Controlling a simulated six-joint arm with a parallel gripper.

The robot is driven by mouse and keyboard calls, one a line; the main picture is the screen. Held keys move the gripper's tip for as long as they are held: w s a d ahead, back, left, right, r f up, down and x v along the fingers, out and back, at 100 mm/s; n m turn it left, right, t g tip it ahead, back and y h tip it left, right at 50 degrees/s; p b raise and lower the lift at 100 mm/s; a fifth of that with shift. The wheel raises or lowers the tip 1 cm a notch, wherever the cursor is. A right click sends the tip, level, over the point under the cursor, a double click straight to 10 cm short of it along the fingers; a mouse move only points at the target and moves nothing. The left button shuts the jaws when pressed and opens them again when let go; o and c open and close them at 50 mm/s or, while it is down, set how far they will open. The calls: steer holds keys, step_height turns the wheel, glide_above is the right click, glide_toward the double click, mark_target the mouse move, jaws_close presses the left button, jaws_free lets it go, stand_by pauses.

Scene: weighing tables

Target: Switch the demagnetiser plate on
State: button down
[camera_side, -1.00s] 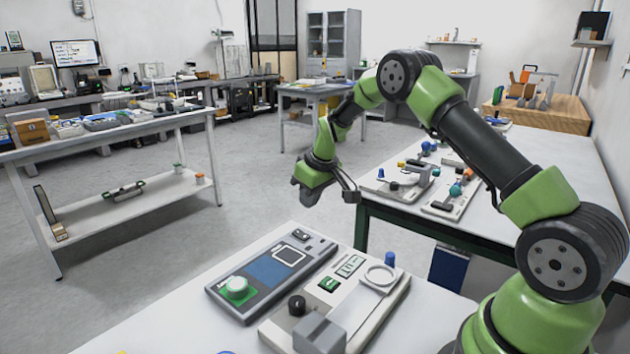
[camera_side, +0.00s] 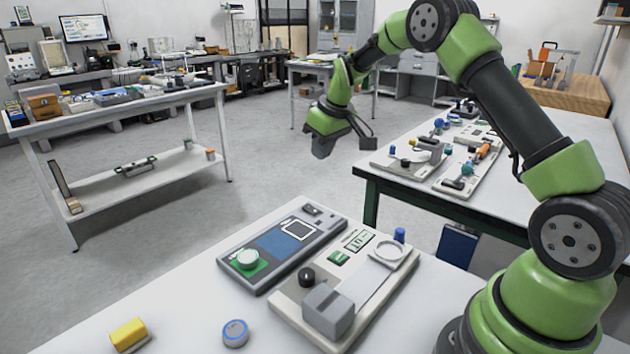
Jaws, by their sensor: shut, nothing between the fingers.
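What looks like the demagnetiser plate (camera_side: 272,243) lies on the near white table: a flat dark grey unit with a blue panel and a white-framed square. A round pale knob (camera_side: 248,259) sits on a green patch at its near left end. A small dark control (camera_side: 312,211) is at its far end; its setting is too small to read. My gripper (camera_side: 323,150) hangs in the air above and beyond the unit, apart from it. It is shut and empty, seen small, with its fingertips pointing down.
A pale instrument (camera_side: 385,290) with a black knob, grey block, ring and blue post stands close to the unit's right. A yellow block (camera_side: 128,334) and a blue-rimmed round piece (camera_side: 235,333) lie at the front left. A green-edged table (camera_side: 545,150) holds more devices.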

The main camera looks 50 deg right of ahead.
mark_target(310, 209)
steer(key=x, duration=0.9)
steer(key=s+x, duration=0.1)
steer(key=x, duration=0.4)
steer(key=shift+f, duration=0.1)
steer(key=shift+w+f, duration=0.15)
steer(key=shift+f, duration=0.25)
steer(key=shift+s+r, duration=0.1)
steer(key=shift+s, duration=0.75)
steer(key=shift+r, duration=0.5)
steer(key=v, duration=1.3)
steer(key=shift+w, duration=0.35)
